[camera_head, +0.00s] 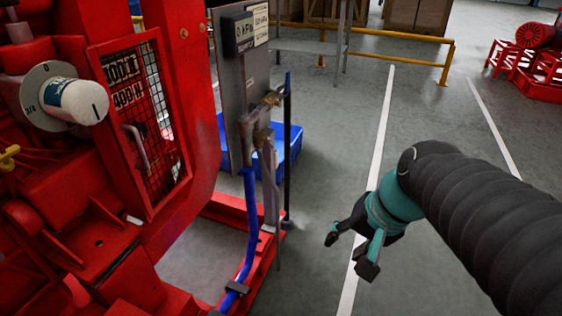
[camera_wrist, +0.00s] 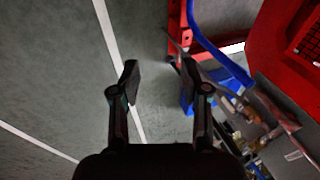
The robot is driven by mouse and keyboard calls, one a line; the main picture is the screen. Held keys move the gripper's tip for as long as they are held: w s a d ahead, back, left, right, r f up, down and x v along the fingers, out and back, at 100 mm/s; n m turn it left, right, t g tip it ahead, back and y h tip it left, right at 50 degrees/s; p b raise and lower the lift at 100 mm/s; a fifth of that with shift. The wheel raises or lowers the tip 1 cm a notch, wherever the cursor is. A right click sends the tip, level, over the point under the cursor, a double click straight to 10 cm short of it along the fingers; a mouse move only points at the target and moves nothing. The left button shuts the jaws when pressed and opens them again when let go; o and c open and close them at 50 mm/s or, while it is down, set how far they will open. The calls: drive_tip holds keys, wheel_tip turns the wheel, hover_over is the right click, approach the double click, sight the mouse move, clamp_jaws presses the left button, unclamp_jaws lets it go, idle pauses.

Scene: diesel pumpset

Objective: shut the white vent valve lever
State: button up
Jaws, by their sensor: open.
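I cannot make out a white vent valve lever for certain in either view. In the head view, a small brass-coloured valve fitting (camera_head: 271,98) sits on the pipework beside the grey panel, above a blue hose (camera_head: 249,215). In the wrist view, small fittings and pipework (camera_wrist: 240,140) show at the lower right, partly blurred. My gripper (camera_head: 348,254) is open and empty, over the floor to the right of the pumpset.
The red pumpset frame (camera_head: 262,245) and a mesh guard (camera_head: 140,105) fill the left. A white dial knob (camera_head: 78,101) sits there. A grey panel (camera_head: 236,140) and blue bin (camera_head: 290,150) stand left of my gripper. Open floor with white lines lies around it.

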drive_tip(key=w+a+f+m+g+y+b, duration=0.2)
drive_tip(key=w+a+m+y, duration=0.25)
drive_tip(key=w, duration=0.25)
drive_tip(key=m+t+y+b, duration=0.3)
drive_tip(key=m+t+y, duration=0.2)
drive_tip(key=m+y, duration=0.6)
approach(276, 168)
drive_tip(key=w+a+r, duration=0.1)
drive_tip(key=a, duration=0.2)
drive_tip(key=w+a+r+m+h+b, duration=0.1)
drive_tip(key=a, duration=0.2)
drive_tip(key=w+a+r+m+h, duration=0.1)
drive_tip(key=w+a, duration=0.1)
drive_tip(key=a, duration=0.1)
drive_tip(key=shift+a+r, duration=0.2)
clamp_jaws()
